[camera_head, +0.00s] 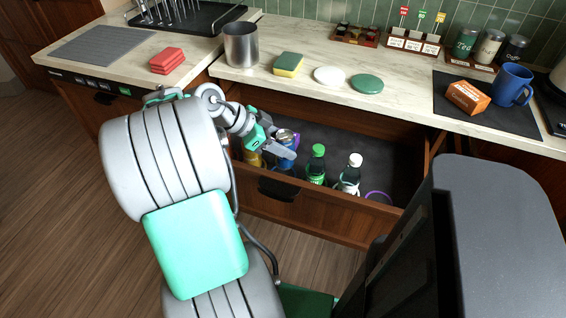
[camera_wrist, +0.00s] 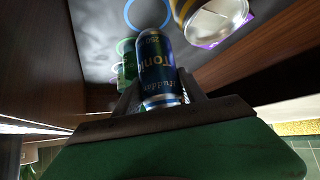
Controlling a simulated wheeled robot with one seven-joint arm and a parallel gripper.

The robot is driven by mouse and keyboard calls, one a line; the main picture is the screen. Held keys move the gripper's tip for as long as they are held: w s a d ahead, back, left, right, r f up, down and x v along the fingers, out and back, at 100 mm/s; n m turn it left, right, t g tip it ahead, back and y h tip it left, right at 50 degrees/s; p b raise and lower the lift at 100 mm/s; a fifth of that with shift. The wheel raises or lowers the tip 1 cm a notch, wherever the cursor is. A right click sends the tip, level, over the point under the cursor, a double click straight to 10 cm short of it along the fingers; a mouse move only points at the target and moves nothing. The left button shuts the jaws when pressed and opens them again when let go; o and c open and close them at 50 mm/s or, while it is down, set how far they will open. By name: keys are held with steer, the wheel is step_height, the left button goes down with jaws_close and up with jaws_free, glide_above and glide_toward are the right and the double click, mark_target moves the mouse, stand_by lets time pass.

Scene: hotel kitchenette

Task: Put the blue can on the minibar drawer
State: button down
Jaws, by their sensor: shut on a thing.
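The blue can (camera_head: 285,138) is in my gripper (camera_head: 281,151), low over the left part of the open minibar drawer (camera_head: 330,213). In the wrist view the blue can (camera_wrist: 156,62) stands between the two fingers of my gripper (camera_wrist: 158,88), and its label reads upside down. The gripper is shut on it. The fingers hide part of the can, and I cannot tell whether its base touches the drawer floor.
A purple ring (camera_head: 378,197) lies to the right. The drawer's right rear is clear. The counter (camera_head: 310,92) overhangs behind.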

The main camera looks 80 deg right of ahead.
step_height(320, 180, down, 4)
steer(key=shift+f+b, duration=0.1)
steer(key=shift+b, duration=0.2)
steer(key=shift+f, duration=0.2)
steer(key=c, duration=0.7)
jaws_free()
steer(key=shift+o, duration=0.2)
steer(key=shift+r, duration=0.25)
steer(key=p+v, duration=0.2)
steer(key=v, duration=1)
